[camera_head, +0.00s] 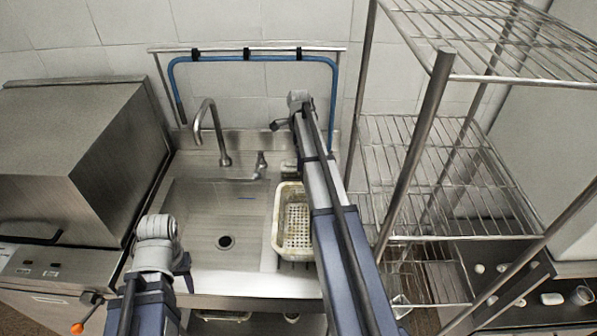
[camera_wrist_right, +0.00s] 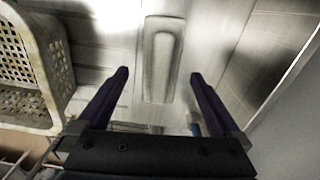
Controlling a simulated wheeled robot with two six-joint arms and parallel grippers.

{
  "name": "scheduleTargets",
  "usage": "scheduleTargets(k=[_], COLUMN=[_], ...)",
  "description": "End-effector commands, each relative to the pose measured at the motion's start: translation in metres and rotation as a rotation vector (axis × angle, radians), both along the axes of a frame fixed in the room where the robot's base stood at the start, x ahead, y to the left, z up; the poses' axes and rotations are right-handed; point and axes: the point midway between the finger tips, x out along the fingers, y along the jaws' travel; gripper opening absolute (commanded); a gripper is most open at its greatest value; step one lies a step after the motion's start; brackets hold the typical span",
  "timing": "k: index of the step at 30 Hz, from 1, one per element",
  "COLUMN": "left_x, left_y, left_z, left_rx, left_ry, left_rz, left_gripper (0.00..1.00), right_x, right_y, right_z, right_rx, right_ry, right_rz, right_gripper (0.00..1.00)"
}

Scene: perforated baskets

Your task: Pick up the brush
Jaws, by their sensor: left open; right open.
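I cannot clearly identify the brush in either view. A long pale grey shape (camera_wrist_right: 161,60) lies beyond and between my right fingertips in the right wrist view; I cannot tell if it is the brush.
A perforated basket (camera_head: 280,238) stands at the sink's right side, beside my right arm; it also shows in the right wrist view (camera_wrist_right: 56,66). A faucet (camera_head: 219,140) rises at the back. A wire shelf rack (camera_head: 425,150) stands close on the right. The sink basin (camera_head: 195,215) is mostly clear.

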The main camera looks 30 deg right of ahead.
Motion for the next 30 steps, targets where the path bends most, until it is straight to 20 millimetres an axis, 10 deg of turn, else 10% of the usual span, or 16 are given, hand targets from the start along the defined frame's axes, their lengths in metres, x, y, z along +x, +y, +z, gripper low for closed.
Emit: scheduleTargets(k=[14,30], left_x=[0.0,0.0], left_y=[0.0,0.0], left_z=[-0.028,-0.028], left_rx=[0.0,0.0], left_ry=[0.0,0.0], left_rz=[0.0,0.0], left_gripper=[0.47,0.47], right_x=[0.001,0.001], right_y=[0.0,0.0], right_z=[-0.028,-0.028], right_rx=[0.0,0.0], right_ry=[0.0,0.0], right_rz=[0.0,0.0], right_gripper=[1.0,0.41])
